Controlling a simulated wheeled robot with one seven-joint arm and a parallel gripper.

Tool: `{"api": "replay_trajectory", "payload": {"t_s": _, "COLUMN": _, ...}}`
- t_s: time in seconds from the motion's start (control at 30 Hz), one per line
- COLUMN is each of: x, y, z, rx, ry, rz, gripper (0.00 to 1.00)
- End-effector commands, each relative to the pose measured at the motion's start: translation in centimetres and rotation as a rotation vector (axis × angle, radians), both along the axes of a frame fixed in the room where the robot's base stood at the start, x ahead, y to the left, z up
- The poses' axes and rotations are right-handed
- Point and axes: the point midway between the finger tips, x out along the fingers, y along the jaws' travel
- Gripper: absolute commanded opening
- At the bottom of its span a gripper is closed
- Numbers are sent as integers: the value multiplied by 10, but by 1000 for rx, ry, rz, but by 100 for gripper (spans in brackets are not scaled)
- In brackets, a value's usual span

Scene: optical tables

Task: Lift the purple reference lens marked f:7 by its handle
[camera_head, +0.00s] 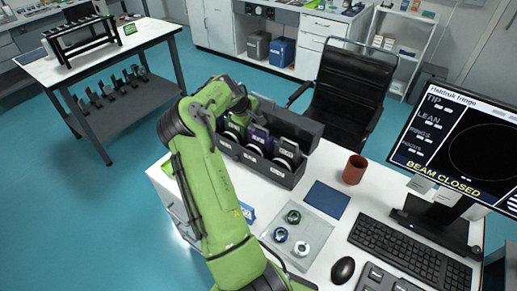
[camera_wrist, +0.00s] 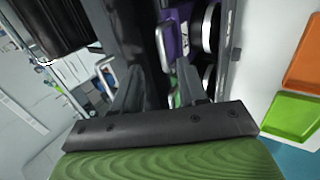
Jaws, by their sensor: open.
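The purple lens (camera_head: 257,138) stands upright in a middle slot of a dark, open storage box (camera_head: 284,177) on the white desk. Its marking is too small to read. In the wrist view, a purple plate (camera_wrist: 178,38) with silver-rimmed discs shows just beyond the fingertips. My gripper (camera_wrist: 161,88) is open, with the two fingers apart and nothing visibly held between them. In the head view my green arm reaches over the left end of the box, and its links hide the fingertips. I cannot tell whether a finger touches a handle.
Other lenses, one green and some grey, stand beside the purple one. A grey tray (camera_head: 304,258) with several small ringed parts, a blue pad (camera_head: 327,199), a red-brown mug (camera_head: 354,169) and a keyboard (camera_head: 408,250) lie nearby. A black chair (camera_head: 345,90) stands behind the desk.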

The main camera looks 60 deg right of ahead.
Motion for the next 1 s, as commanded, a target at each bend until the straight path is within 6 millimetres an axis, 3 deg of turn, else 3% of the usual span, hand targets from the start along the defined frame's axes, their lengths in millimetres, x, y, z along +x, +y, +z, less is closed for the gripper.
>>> {"api": "replay_trajectory", "payload": {"t_s": 0.33, "x": -6, "y": -28, "z": -46, "rx": 1, "ry": 0, "rz": 2, "gripper": 42}}
{"api": "replay_trajectory", "payload": {"t_s": 0.6, "x": -6, "y": -32, "z": -52, "rx": 1, "ry": -3, "rz": 2, "gripper": 42}}
{"api": "replay_trajectory", "payload": {"t_s": 0.67, "x": -6, "y": -32, "z": -52, "rx": 1, "ry": -3, "rz": 2, "gripper": 36}}
{"api": "replay_trajectory", "payload": {"t_s": 0.9, "x": -6, "y": -32, "z": -52, "rx": 2, "ry": -2, "rz": 1, "gripper": 0}}
{"api": "replay_trajectory", "payload": {"t_s": 1.0, "x": -6, "y": -32, "z": -52, "rx": 2, "ry": -2, "rz": 1, "gripper": 0}}
